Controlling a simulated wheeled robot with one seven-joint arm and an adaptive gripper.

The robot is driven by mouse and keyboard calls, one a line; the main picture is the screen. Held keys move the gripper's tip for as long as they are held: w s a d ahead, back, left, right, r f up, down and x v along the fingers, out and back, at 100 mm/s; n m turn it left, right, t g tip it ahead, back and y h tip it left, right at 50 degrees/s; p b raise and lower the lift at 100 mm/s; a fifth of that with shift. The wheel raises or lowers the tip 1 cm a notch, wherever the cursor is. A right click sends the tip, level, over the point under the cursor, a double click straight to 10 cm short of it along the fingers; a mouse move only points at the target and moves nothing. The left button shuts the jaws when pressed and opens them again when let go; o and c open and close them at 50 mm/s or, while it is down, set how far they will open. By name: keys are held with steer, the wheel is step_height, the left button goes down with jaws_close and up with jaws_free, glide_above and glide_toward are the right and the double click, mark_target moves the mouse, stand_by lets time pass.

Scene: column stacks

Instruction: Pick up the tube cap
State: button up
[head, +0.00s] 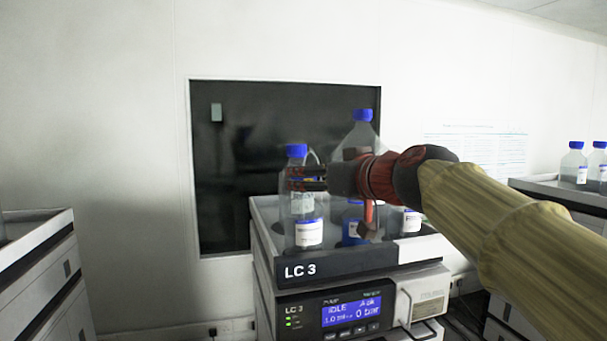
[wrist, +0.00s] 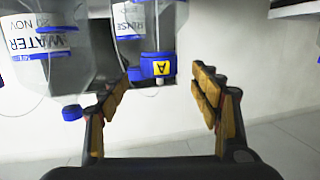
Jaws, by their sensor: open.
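In the wrist view, where label text appears upside down, a blue cap with a yellow tag marked A (wrist: 158,66) is on a clear bottle labelled RINSE (wrist: 130,22). A small pale stub shows at the cap's end. I cannot tell for certain that this is the tube cap. My gripper (wrist: 160,88) is open, with one finger on each side of this cap in the picture; no contact shows. In the head view, my gripper (head: 296,179) overlaps a bottle on the LC 3 unit, below its blue cap (head: 296,151).
A bottle labelled WATER (wrist: 18,60) stands beside it, and another blue cap (wrist: 72,112) shows near the left finger. Several blue-capped bottles crowd the LC 3 unit's raised-edge tray (head: 352,263). A taller bottle (head: 364,132) stands behind my wrist. A dark window (head: 240,200) is behind.

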steer(key=shift+w+a+p, duration=0.35)
steer(key=shift+w+p, duration=0.1)
steer(key=shift+w, duration=0.2)
steer(key=p+x, duration=0.1)
steer(key=x, duration=0.3)
steer(key=shift+s+d, duration=0.15)
steer(key=shift+s, duration=0.1)
steer(key=shift+c, duration=0.6)
steer(key=shift+w, duration=0.15)
steer(key=shift+c, duration=1.2)
steer(key=c, duration=0.7)
steer(key=shift+r, duration=0.1)
steer(key=shift+c, duration=0.2)
